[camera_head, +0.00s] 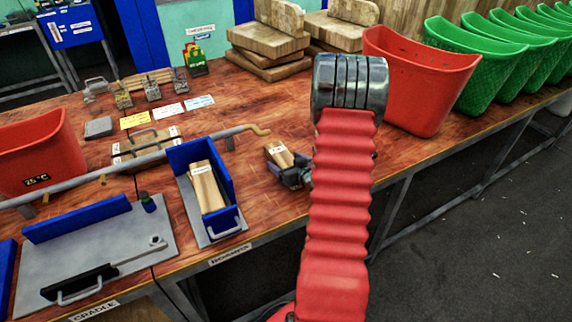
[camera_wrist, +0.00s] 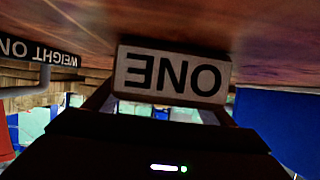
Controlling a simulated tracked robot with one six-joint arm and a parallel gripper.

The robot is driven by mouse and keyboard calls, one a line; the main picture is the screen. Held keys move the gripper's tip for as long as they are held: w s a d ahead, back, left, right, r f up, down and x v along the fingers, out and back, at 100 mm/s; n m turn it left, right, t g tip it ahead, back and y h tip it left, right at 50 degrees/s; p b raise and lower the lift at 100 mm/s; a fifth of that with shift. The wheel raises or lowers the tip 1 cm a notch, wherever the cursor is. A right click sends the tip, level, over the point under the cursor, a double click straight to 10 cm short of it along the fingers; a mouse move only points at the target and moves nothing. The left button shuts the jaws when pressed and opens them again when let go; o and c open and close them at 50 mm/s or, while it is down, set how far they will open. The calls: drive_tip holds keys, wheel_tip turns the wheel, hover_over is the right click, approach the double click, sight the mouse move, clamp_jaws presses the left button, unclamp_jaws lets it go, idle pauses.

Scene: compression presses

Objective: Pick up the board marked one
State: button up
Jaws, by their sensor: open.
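In the wrist view the board's label (camera_wrist: 172,76) reads ONE upside down, close in front of my gripper (camera_wrist: 158,108). The dark fingers reach towards the board's two sides, and the jaws are open. I cannot tell whether they touch it. In the head view my gripper (camera_head: 296,174) is low beside the board, mostly hidden by my red-sleeved arm.
A red bin (camera_head: 415,80) and several green bins stand right. Wooden blocks (camera_head: 268,65) are stacked behind.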

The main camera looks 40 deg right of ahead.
sight(286, 160)
drive_tip(key=c, duration=1.3)
drive_tip(key=shift+r, duration=0.1)
drive_tip(key=shift+c, duration=0.2)
drive_tip(key=shift+r, duration=4.95)
drive_tip(key=shift+s, duration=0.15)
